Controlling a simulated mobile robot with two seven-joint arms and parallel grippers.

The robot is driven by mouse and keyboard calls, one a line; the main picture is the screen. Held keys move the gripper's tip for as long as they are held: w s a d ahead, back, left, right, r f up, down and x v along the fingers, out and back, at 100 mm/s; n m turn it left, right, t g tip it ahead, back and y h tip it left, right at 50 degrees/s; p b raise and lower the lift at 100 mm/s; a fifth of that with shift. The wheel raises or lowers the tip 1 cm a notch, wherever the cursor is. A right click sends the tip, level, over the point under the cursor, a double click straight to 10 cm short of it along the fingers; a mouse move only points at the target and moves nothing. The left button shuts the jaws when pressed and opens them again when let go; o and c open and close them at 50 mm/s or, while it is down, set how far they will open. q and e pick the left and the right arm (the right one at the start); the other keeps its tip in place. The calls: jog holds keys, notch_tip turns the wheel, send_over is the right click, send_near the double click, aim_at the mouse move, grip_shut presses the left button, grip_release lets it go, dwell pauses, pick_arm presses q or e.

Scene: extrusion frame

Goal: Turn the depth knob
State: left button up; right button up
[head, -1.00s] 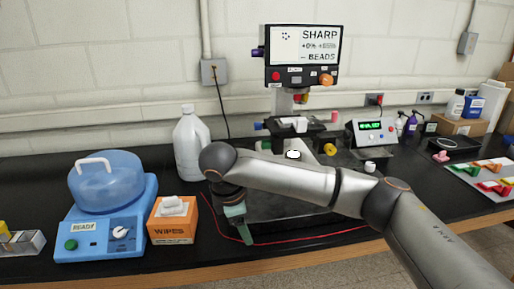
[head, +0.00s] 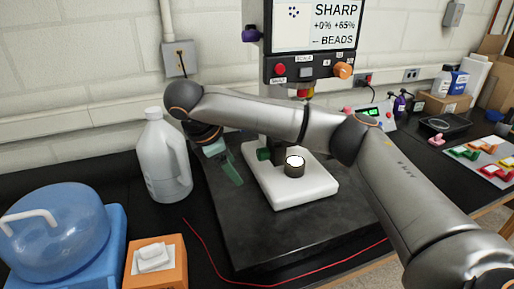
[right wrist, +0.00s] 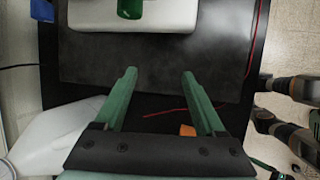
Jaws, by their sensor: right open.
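The instrument has a white base (head: 310,190), a dark column and a screen (head: 335,22) reading "SHARP" and "BEADS". A green knob (head: 264,155) sits low on its left side; it also shows at the top edge of the right wrist view (right wrist: 130,8). A purple knob (head: 250,33) and an orange knob (head: 342,70) are on the screen housing. I cannot tell which is the depth knob. My right gripper (head: 231,176) is open and empty, left of the base and apart from the green knob. Its fingers (right wrist: 159,75) point toward the base. My arm hides the instrument's middle.
A white jug (head: 163,160) stands close to the left of my right gripper. An orange wipes box (head: 157,262) and a blue domed machine (head: 60,230) are at front left. The slab's front is clear.

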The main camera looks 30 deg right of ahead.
aim_at(260, 150)
jog(key=w+d, duration=0.1)
jog(key=d, duration=0.5)
jog(key=w+d, duration=0.1)
jog(key=d, duration=0.2)
jog(key=shift+w+d+f, duration=0.1)
jog(key=shift+w+d, duration=0.1)
jog(key=shift+w, duration=0.15)
jog(key=shift+w+d+f, duration=0.1)
jog(key=shift+f, duration=0.35)
jog(key=shift+c, duration=0.3)
grip_shut()
